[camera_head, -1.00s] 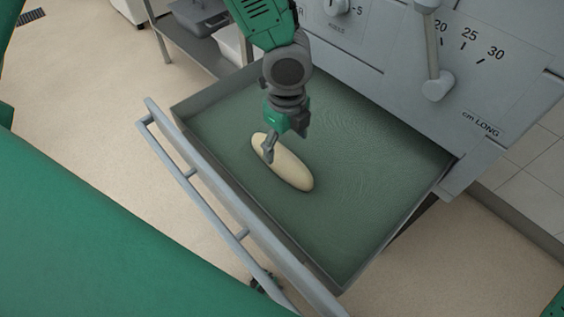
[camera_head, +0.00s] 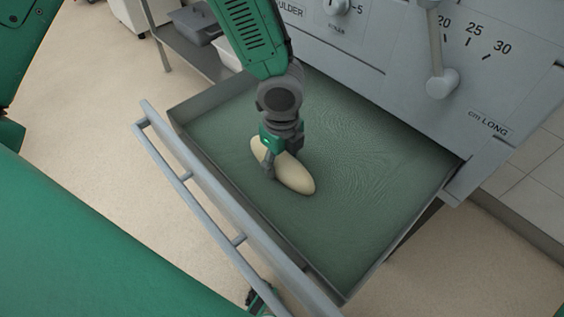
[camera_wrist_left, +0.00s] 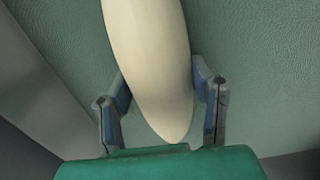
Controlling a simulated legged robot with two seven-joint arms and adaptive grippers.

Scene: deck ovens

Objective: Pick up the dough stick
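The dough stick (camera_head: 296,175) is a pale, smooth, pointed oval lying in the green-lined drawer tray (camera_head: 370,160). My left gripper (camera_head: 269,168) reaches down over the dough's upper-left end. In the left wrist view the dough stick (camera_wrist_left: 150,60) lies between the two fingers of my left gripper (camera_wrist_left: 165,105), one on each side. The fingers are spread, and a small gap shows between the dough's tapered end and each finger. The far end of the dough runs out of the top of the wrist view. My right gripper is not seen clearly.
The drawer's metal rim and front handle bar (camera_head: 190,190) stand on the near left side. The grey machine front (camera_head: 400,75) with dials and a lever (camera_head: 437,50) rises behind the tray. The tray's right part is clear.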

